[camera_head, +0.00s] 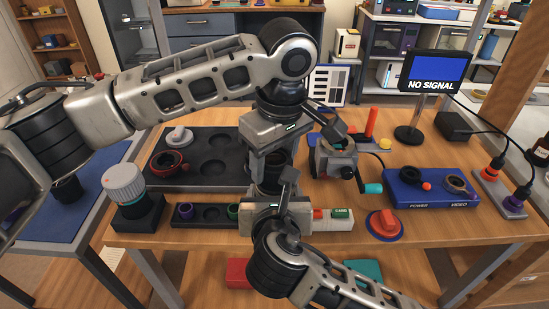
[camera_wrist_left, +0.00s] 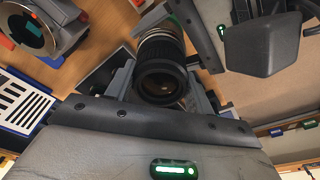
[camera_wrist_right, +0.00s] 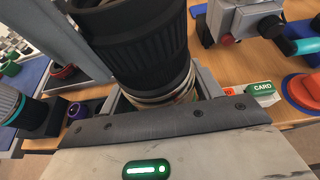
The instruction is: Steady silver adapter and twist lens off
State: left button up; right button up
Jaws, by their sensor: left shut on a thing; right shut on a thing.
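The black ribbed lens (camera_wrist_right: 132,45) stands roughly upright in the right wrist view, with the silver adapter (camera_wrist_right: 168,92) as a metal ring at its lower end. In the left wrist view I look into the open end of the lens (camera_wrist_left: 163,84). My left gripper (camera_head: 270,152) is shut on the lens from above. My right gripper (camera_head: 277,197), just below it, is shut around the silver adapter. In the head view the grippers hide most of the lens and all of the adapter.
A black tray (camera_head: 205,178) with round recesses lies left of the grippers. A grey clamp device with a teal handle (camera_head: 372,188) stands close on the right. Farther right are a blue power box (camera_head: 432,195), a red knob (camera_head: 384,222) and a monitor (camera_head: 436,75).

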aim_at(275, 194)
pick_arm(q)
jog(key=shift+n, duration=0.5)
jog(key=shift+r, duration=1.05)
jog(key=shift+r, duration=2.5)
pick_arm(e)
jog(key=o, duration=1.3)
jog(key=shift+o, duration=0.2)
jog(key=shift+s, duration=0.1)
jog(key=shift+w+r+v, duration=0.15)
jog(key=shift+r+v, duration=0.15)
jog(key=shift+v, duration=1.3)
jog(key=shift+w+r+v, duration=0.1)
jog(key=shift+r+v, duration=0.25)
jog(key=shift+v, duration=1.25)
jog(key=shift+w+r+v, duration=0.15)
jog(key=shift+r+v, duration=0.15)
jog(key=shift+v, duration=1.35)
